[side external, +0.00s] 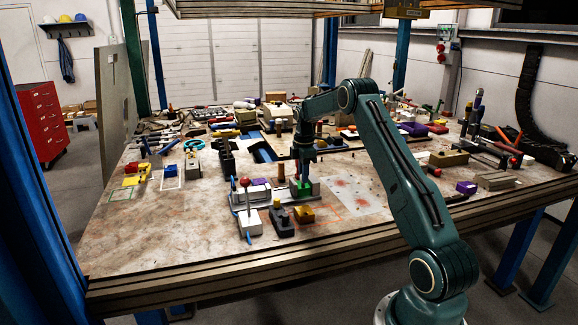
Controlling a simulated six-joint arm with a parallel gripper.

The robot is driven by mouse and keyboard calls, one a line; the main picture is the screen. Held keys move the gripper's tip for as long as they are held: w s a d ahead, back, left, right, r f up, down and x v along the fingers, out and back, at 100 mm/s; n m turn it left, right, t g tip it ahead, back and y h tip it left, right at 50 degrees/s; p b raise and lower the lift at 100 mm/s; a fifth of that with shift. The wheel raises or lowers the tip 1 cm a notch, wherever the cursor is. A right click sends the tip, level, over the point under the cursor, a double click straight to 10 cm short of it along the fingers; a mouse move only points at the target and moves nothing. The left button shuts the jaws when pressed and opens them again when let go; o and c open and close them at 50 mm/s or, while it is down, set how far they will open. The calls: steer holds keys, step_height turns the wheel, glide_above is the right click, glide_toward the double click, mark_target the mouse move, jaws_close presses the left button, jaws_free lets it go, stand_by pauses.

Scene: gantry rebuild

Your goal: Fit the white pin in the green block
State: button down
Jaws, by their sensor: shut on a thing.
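My gripper (302,171) points down over the middle of the table, directly above a small green block (302,189). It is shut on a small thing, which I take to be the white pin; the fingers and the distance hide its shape. The green block sits on a low grey base, among small parts. I cannot tell whether the pin touches the block or is apart from it.
A white block with a red-knobbed lever (247,212) stands to the left. Many tools crowd the table's back. The front left tabletop (160,235) is clear.

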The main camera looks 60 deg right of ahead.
steer(key=shift+f, duration=0.3)
stand_by(0.4)
steer(key=c, duration=1.2)
jaws_free()
steer(key=shift+c, duration=0.2)
steer(key=shift+r, duration=0.15)
step_height(320, 180, up, 14)
steer(key=shift+f, duration=0.2)
